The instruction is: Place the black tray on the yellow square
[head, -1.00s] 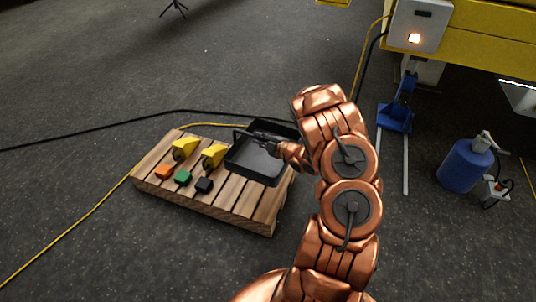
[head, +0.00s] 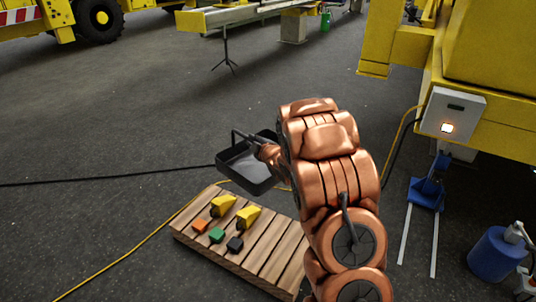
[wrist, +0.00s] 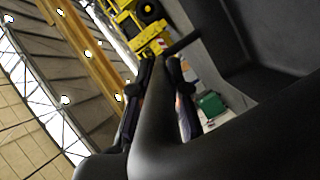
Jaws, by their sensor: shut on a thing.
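The black tray (head: 246,170) is an open rectangular box with raised walls. In the head view it hangs tilted in the air above and behind the wooden pallet. My gripper (head: 257,142) is at its far upper side, shut on the tray's edge or handle; the arm partly covers the tray's right side. In the wrist view the black tray (wrist: 255,125) fills the right and lower part, and a dark bar of it runs between the fingers of my gripper (wrist: 160,85). No yellow square on the floor can be made out.
The wooden pallet (head: 262,262) bears two yellow pieces (head: 246,215) and orange, green and black blocks. Black and yellow cables cross the floor. A blue jack (head: 427,190), a blue cylinder (head: 495,255) and yellow machinery (head: 490,60) stand at right. Open floor lies at left.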

